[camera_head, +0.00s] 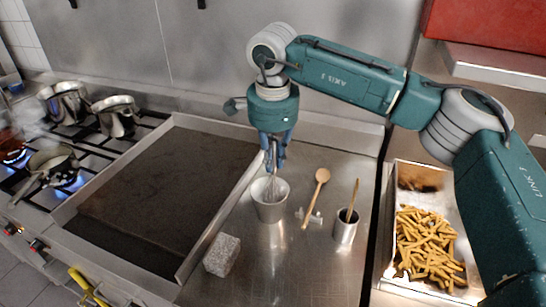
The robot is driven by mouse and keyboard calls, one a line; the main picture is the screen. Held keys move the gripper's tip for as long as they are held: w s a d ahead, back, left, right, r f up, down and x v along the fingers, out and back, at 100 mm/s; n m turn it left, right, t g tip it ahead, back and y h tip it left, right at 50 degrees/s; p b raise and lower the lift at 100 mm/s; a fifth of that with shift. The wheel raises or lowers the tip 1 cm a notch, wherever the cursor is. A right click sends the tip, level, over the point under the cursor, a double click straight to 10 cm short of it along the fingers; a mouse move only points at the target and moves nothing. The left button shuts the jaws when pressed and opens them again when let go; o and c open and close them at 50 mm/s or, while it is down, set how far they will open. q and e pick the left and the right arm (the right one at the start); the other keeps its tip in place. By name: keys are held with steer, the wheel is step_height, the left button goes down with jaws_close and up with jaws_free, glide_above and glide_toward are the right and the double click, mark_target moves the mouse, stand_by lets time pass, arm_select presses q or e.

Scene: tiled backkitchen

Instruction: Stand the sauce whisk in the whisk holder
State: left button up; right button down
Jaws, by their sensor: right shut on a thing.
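My right gripper (274,164) points down over the steel counter, shut on the sauce whisk (272,184). The whisk is roughly upright; its wires are seen at the mouth of a pale tapered cup (270,209), which looks like the whisk holder. The gripper hides the whisk's upper part. I cannot tell whether the whisk touches the cup's bottom. My left gripper is not in view.
A grey block (222,256) lies in front, beside the griddle (165,195). Fries (428,245) fill a tray at right.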

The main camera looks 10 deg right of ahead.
steer(key=c, duration=1.6)
jaws_free()
steer(key=shift+c, duration=0.2)
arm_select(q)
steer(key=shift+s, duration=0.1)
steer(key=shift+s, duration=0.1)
arm_select(e)
steer(key=shift+r, duration=0.15)
steer(key=r, duration=0.4)
steer(key=s+r, duration=0.1)
steer(key=r, duration=0.6)
steer(key=shift+s+a+r, duration=0.2)
steer(key=shift+s+r, duration=0.1)
steer(key=shift+s, duration=0.1)
